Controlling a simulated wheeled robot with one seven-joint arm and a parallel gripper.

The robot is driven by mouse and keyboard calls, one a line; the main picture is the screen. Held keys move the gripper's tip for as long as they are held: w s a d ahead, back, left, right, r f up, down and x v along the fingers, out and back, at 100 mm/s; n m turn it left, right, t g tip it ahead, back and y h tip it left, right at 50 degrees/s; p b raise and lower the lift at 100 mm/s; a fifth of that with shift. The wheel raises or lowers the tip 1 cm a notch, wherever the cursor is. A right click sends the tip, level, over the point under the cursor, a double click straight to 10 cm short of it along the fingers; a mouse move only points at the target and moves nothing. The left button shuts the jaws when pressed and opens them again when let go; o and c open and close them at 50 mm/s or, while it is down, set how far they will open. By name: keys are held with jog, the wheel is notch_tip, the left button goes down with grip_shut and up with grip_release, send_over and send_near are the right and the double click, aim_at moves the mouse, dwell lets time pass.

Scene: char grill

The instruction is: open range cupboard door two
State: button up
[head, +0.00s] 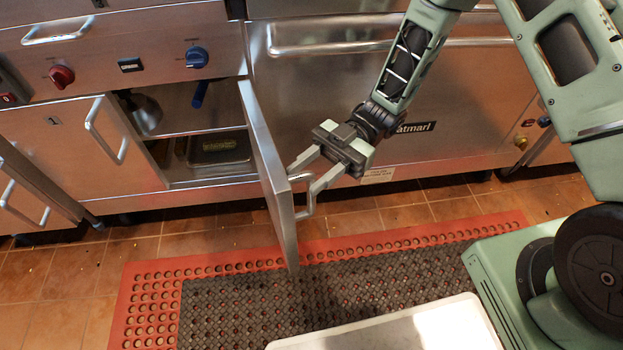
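A steel cupboard door (270,170) on the range stands swung well out from its opening, seen nearly edge-on, hinged at its right side. Its handle (309,198) is on the face turned to the right. My gripper (304,182) is at that handle, with one finger by the door's free edge and the other by the handle bar. Whether the fingers pinch the handle or only touch it is not clear. The open cupboard (205,135) shows a shelf with a pan and a blue-handled item, and a tray below.
A closed cupboard door (85,145) marked 1 is left of the opening. A wide oven door (330,95) is on the right, behind my arm. A red-edged perforated mat (150,300) lies on the tiled floor. A pale flat surface (400,328) is at the bottom.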

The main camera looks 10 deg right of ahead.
notch_tip(320, 180, up, 4)
jog(key=shift+s+f+p, duration=0.15)
jog(key=shift+f+p, duration=0.05)
jog(key=shift+p, duration=0.2)
dwell(0.3)
